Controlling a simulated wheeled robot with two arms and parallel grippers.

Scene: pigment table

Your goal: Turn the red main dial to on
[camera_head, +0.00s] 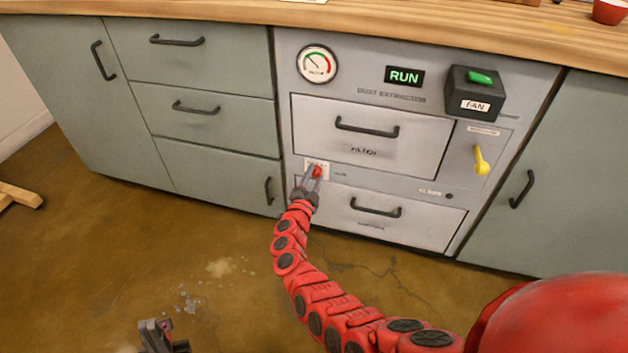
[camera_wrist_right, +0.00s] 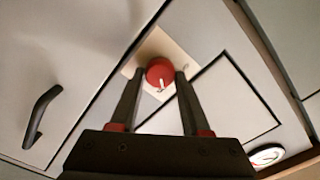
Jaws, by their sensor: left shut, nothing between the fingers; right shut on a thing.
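The red main dial (camera_head: 317,171) sits on a small pale plate on the grey extractor panel, left of centre. In the right wrist view the dial (camera_wrist_right: 160,70) is round and red with a short white mark at its lower edge. My right gripper (camera_head: 313,176) is at the dial, one finger on each side, shut on it. In the right wrist view the right gripper's fingertips (camera_wrist_right: 157,75) flank the dial. The lettering on the plate is too small to read. My left gripper (camera_head: 163,337) is shut and empty, low over the floor at the bottom left, away from the panel.
The panel carries a round gauge (camera_head: 317,63), a lit RUN sign (camera_head: 404,76), a FAN box (camera_head: 476,94) with a green switch and a yellow lever (camera_head: 481,160). Drawer handles (camera_head: 367,128) stick out above and below the dial. The floor (camera_head: 200,265) in front is open.

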